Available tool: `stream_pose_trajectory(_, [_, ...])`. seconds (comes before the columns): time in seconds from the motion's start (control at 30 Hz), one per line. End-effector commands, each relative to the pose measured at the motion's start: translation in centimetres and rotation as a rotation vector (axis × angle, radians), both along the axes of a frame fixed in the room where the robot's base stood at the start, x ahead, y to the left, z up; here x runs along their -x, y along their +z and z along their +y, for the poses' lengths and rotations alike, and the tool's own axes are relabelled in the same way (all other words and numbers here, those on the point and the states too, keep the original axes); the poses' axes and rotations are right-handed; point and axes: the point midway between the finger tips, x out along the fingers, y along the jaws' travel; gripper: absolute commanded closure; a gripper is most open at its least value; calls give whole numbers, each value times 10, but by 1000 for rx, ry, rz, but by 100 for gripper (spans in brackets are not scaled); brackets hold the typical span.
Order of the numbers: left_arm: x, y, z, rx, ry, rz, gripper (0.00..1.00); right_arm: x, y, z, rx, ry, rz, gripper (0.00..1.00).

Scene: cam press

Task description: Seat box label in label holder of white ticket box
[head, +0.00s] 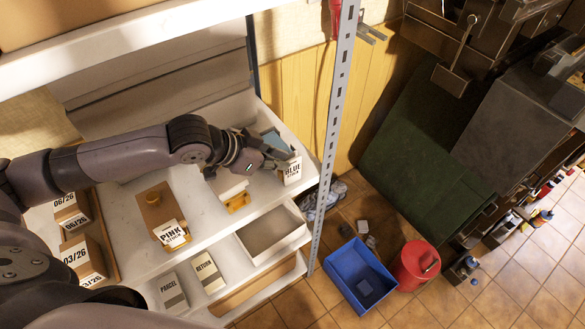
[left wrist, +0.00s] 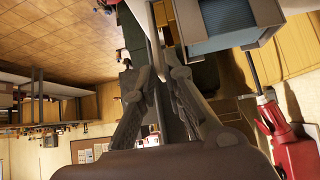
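The box label (head: 291,171), a white card reading "BLUE STOCK", stands tilted at the front of the white ticket box with blue tickets (head: 273,140), near the shelf's right end. My left gripper (head: 284,156) is just behind and above the card. In the left wrist view, its two fingers (left wrist: 156,80) stand apart, with a thin pale strip between their tips, probably the card edge-on. The ticket box (left wrist: 272,22) shows upper right there, blue tickets inside. The label holder is hidden, so I cannot tell whether the card sits in it. My right gripper is out of view.
Left on the shelf is a box with a "PINK STOCK" label (head: 171,234); a white box with an orange front piece (head: 237,203) is nearer. A perforated upright (head: 337,120) rises right of the ticket box. A blue bin (head: 345,282) and red bucket (head: 408,275) stand on the floor.

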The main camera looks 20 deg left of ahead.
Motion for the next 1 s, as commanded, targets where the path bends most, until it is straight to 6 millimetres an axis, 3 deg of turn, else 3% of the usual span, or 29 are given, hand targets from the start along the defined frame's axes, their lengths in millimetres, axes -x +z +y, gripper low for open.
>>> stream_pose_trajectory(0.5, [-28, -38, -27, -1, -1, 0, 89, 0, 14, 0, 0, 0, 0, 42])
stream_pose_trajectory(0.7, [-28, -39, -27, -1, 0, -1, 89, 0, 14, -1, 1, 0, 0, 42])
stream_pose_trajectory(0.87, [-28, -39, -26, -1, 0, -1, 99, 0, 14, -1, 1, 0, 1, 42])
stream_pose_trajectory(1.0, [-28, -39, -26, -1, 0, -1, 100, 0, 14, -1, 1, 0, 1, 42])
